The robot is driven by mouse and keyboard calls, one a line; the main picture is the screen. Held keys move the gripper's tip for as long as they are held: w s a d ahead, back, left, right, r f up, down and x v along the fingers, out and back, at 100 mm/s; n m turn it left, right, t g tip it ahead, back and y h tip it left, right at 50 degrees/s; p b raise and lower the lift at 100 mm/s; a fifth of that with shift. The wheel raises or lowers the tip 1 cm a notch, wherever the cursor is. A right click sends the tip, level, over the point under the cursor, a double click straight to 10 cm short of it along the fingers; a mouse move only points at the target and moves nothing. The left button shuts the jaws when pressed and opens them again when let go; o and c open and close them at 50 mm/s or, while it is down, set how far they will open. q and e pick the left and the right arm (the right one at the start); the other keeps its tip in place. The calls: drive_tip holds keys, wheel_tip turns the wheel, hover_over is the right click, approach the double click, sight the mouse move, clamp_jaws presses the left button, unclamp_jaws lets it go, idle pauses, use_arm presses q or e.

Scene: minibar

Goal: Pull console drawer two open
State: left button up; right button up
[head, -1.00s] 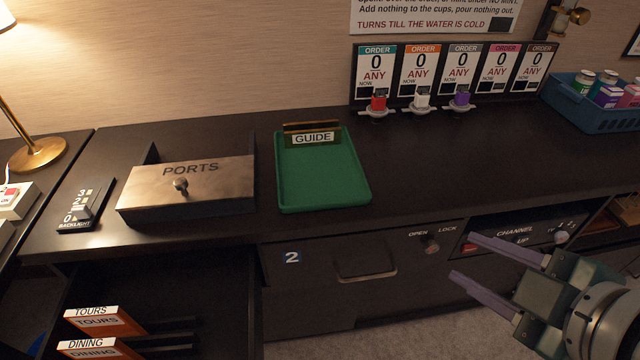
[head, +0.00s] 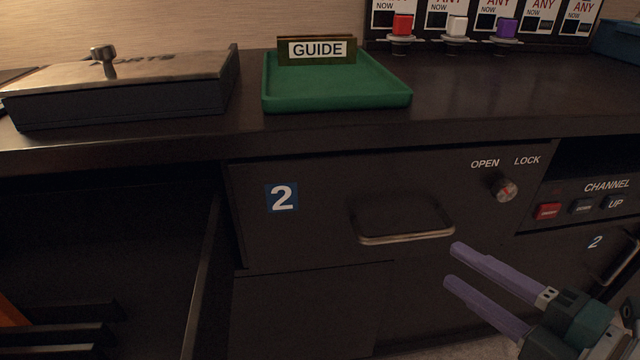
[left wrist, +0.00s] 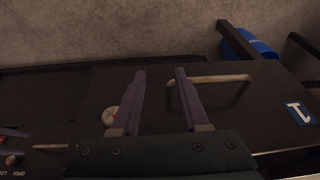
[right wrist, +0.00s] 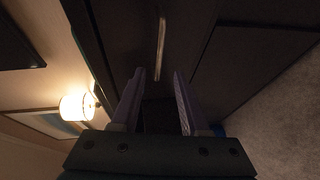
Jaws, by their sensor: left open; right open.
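Console drawer two (head: 320,190) has a dark front with a blue "2" label, and it looks shut, flush under the counter. Its bar handle (head: 405,237) is at the middle of the front. The OPEN/LOCK knob (head: 504,189) is at its upper right; its setting is unclear. My right gripper (head: 452,265) is open and empty, just right of and below the handle in the head view. In the right wrist view, a pale bar (right wrist: 161,43), likely this handle, lies ahead of the open fingers (right wrist: 158,72). My left gripper (left wrist: 160,72) is open, before a front labelled "1" (left wrist: 299,113).
An open drawer (head: 205,270) with orange files is at the left. On the counter are the green GUIDE tray (head: 335,98) and a PORTS box (head: 120,100). The channel panel (head: 585,205) is right of drawer two. A blue bin (left wrist: 248,43) shows in the left wrist view.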

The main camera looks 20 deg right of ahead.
sight(413, 239)
drive_tip(key=b+x, duration=0.3)
drive_tip(key=x, duration=0.6)
drive_tip(key=shift+w+a, duration=0.1)
drive_tip(key=shift+w, duration=0.1)
clamp_jaws()
idle(0.3)
idle(0.8)
